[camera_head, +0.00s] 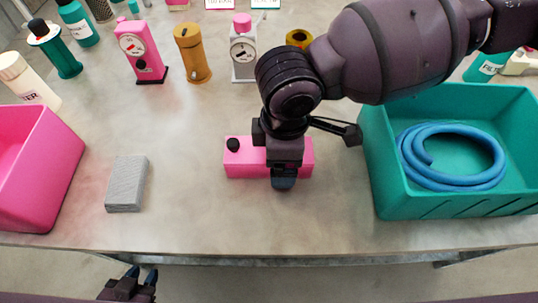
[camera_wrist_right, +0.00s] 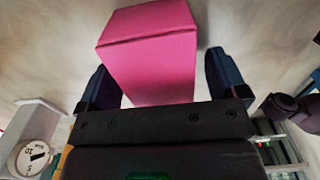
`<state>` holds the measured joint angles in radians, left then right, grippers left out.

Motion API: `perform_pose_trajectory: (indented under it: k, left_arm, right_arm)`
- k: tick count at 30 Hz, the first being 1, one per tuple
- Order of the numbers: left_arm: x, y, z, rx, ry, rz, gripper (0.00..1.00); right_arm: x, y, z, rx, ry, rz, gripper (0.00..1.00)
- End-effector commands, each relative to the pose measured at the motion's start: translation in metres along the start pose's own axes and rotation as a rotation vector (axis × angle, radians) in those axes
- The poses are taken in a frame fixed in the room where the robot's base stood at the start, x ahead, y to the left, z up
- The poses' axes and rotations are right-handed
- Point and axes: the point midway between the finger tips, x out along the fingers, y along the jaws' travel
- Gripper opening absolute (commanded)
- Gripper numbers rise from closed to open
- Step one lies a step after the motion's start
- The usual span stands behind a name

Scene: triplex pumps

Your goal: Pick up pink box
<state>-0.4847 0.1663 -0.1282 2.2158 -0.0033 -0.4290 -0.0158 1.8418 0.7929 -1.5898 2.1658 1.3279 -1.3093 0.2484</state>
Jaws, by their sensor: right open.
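The pink box (camera_head: 301,160) lies on the table in the middle of the head view, with a black round knob-like part near its left end. My right gripper (camera_head: 280,165) is over its middle and hides part of it. In the right wrist view the pink box (camera_wrist_right: 150,55) shows between the two dark blue fingers of my right gripper (camera_wrist_right: 160,85). The fingers are open, with a gap to the box on each side. My left gripper (camera_head: 141,275) is below the table's front edge, empty, its two fingertips apart.
A teal crate (camera_head: 375,185) with a coiled blue hose (camera_head: 455,183) stands right of the box. A pink bin (camera_head: 60,185) and a grey block (camera_head: 127,184) are to the left. Several bottles and a pink gauge unit (camera_head: 139,55) stand behind. Table beside the box is clear.

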Motion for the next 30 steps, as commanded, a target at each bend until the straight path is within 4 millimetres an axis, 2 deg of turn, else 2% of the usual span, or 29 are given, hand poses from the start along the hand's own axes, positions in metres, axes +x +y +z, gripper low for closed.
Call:
perform_pose_trajectory:
  k: [3, 11, 23, 30]
  left_arm:
    - [0.0000, 0.0000, -0.0001, 0.000, 0.000, 0.000, 0.33]
    - [0.0000, 0.0000, -0.0002, 0.000, 0.000, 0.000, 0.33]
    - [0.0000, 0.0000, -0.0002, 0.000, 0.000, 0.000, 0.33]
    - [0.0000, 0.0000, -0.0002, 0.000, 0.000, 0.000, 0.33]
  right_arm:
    - [0.0079, 0.0000, 0.0002, 0.000, 0.000, 0.001, 0.92]
    - [0.0092, 0.0001, 0.0002, 0.000, 0.000, 0.001, 0.92]
    - [0.0088, 0.0003, 0.0000, -0.001, 0.001, 0.002, 0.30]
    - [0.0066, 0.0005, -0.0001, 0.000, 0.001, 0.003, 0.30]
